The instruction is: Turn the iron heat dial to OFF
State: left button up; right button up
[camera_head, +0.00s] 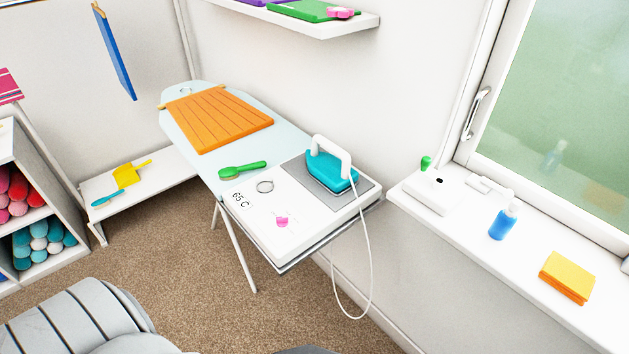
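A teal iron (330,172) with a white handle rests on a grey pad (360,190) on a white station at the near end of the ironing board (205,172). A small pink knob-like piece (282,222) sits on the station's white top, apart from the iron; it looks like the heat dial, but its pointer and markings are too small to read. A "65 C" label (241,200) is left of it, and a thin grey ring (265,186) lies above it. Neither gripper is in view.
A white cord (368,262) loops from the iron below the station's right side. A green brush (242,170) and folded orange cloth (218,121) lie on the board. The windowsill (478,238) holds a blue bottle (502,223) and yellow-orange cloths (566,277). Carpet (185,275) is open in front.

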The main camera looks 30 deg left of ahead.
aim_at(282, 221)
jog(key=u, duration=1.35)
